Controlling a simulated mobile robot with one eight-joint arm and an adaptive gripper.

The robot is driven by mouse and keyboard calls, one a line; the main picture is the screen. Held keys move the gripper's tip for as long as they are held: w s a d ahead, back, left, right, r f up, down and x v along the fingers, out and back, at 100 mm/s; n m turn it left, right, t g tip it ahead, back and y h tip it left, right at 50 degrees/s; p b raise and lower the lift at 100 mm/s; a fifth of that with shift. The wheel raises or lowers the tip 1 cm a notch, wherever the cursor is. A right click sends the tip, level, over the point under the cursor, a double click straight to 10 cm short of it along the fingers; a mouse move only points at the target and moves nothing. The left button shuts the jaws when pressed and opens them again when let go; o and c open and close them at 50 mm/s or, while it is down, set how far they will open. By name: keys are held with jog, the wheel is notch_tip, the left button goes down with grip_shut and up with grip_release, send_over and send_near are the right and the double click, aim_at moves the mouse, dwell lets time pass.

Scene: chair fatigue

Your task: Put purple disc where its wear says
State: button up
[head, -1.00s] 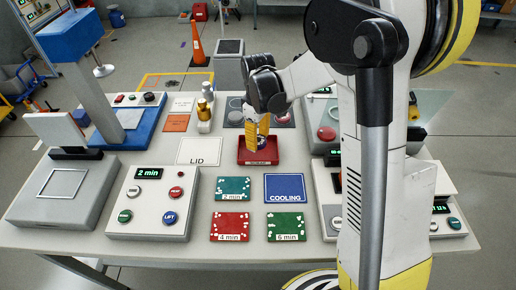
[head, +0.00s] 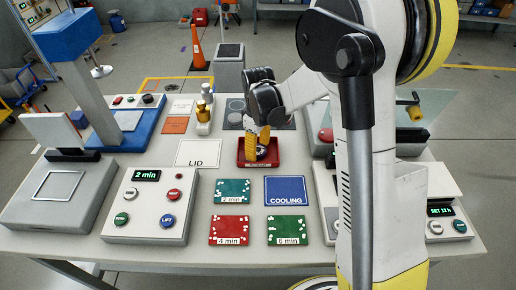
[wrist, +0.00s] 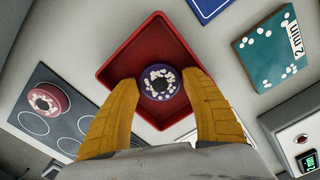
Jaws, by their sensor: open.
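The purple disc (wrist: 160,84) lies in the red tray (wrist: 112,68), its top covered with many white specks around a dark centre. In the head view the disc (head: 266,153) shows partly behind my gripper (head: 259,146). My gripper is open, with one yellow finger on each side of the disc in the wrist view; I cannot tell whether they touch it. Pads with white specks stand in front: teal "2 min" (head: 233,190), red "4 min" (head: 229,228) and green "6 min" (head: 287,229). A blue "COOLING" pad (head: 290,189) lies beside the teal one.
A second, reddish disc (wrist: 47,100) sits on a dark plate with circles (wrist: 62,125). A white "LID" pad (head: 198,153) is left of the tray. A button box reading "2 min" (head: 150,205) stands left; other devices stand right, behind my arm.

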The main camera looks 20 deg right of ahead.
aim_at(258, 150)
notch_tip(258, 150, up, 13)
jog(key=p, duration=0.4)
jog(key=s+r+m+t, duration=0.3)
jog(key=s+r+m, duration=0.1)
jog(key=s, duration=0.6)
jog(key=s+r+m+t, duration=0.4)
jog(key=s, duration=0.6)
jog(key=shift+r, duration=0.3)
dwell(0.5)
